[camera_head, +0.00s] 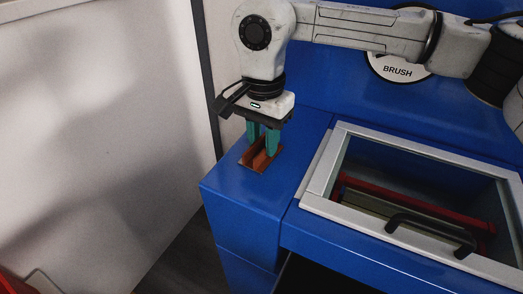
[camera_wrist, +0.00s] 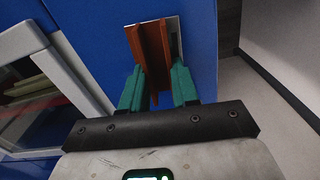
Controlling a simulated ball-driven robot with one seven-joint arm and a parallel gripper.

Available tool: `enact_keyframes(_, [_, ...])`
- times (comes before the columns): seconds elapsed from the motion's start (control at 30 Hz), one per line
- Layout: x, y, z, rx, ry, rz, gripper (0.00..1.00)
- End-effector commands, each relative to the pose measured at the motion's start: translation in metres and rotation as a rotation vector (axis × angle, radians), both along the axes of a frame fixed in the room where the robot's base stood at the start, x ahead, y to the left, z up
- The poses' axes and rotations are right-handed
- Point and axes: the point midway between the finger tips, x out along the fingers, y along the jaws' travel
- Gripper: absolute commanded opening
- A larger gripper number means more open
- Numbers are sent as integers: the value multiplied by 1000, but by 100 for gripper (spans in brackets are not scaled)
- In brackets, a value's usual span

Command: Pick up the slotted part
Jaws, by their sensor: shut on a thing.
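The slotted part (camera_head: 261,154) is a small reddish-brown piece with a channel along it. It is at the left end of the blue cabinet top, over a small light plate. In the wrist view the slotted part (camera_wrist: 151,50) stands out beyond the fingertips. My gripper (camera_head: 263,149) points down, with its green fingers on either side of the part. In the wrist view my gripper (camera_wrist: 160,78) is shut on it. I cannot tell whether the part touches the surface.
The blue cabinet top (camera_head: 235,188) ends close to the part at the left and front. A light-framed glass lid (camera_head: 318,190) with a black handle (camera_head: 432,232) lies to the right. A white wall panel (camera_head: 90,110) stands at left. A BRUSH sign (camera_head: 397,71) is behind my arm.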

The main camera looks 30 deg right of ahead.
Motion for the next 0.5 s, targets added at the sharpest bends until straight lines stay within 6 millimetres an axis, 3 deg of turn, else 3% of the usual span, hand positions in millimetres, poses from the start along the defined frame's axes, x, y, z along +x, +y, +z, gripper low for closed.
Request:
enact_keyframes(0.2, [0,0,0,0,0,0,0])
enact_keyframes(0.5, [0,0,1,1,-1,0,0])
